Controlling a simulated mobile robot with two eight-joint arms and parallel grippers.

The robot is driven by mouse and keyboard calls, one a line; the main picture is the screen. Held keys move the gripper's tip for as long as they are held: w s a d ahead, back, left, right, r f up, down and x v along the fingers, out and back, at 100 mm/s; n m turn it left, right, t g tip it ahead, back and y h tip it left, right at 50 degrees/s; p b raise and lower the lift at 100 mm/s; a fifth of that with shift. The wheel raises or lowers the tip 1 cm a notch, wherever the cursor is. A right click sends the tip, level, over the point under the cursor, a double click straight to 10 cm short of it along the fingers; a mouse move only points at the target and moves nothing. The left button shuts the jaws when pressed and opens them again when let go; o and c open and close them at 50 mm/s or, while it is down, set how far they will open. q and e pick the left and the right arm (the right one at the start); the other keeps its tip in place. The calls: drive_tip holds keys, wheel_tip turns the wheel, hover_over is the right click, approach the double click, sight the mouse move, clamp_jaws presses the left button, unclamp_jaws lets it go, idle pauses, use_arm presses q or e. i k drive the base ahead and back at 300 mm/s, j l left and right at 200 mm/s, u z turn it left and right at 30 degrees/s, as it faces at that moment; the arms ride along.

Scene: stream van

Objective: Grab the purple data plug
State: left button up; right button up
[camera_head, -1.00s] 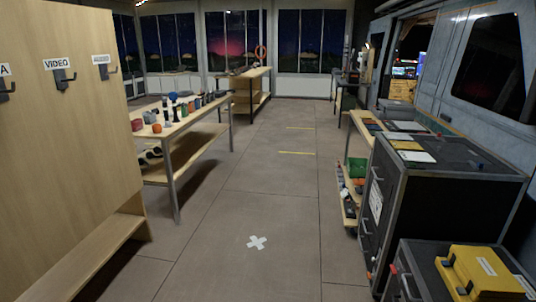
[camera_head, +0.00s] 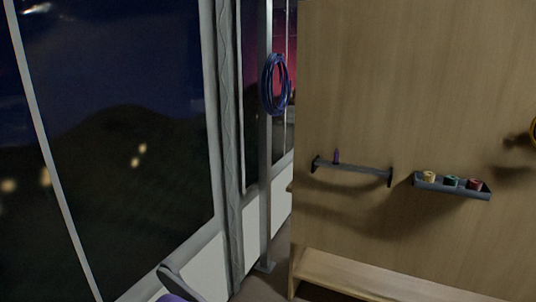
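A small upright purple piece (camera_head: 337,156), which looks like the data plug, stands at the left end of a thin dark rail (camera_head: 362,170) on the wooden panel. It is small and far, so its details cannot be made out. A coil of blue-purple cable (camera_head: 276,84) hangs on a post left of the panel; whether it joins the plug is not visible. Neither of my grippers is in view.
The wooden panel (camera_head: 430,90) fills the right, with a low shelf (camera_head: 360,275) below. A dark tray (camera_head: 452,187) holds yellow, teal and red rolls. Windows (camera_head: 110,120) fill the left. A grey and purple piece (camera_head: 180,282) at the bottom edge is unclear.

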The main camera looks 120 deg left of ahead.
sight(336, 156)
drive_tip(key=u, duration=3.4)
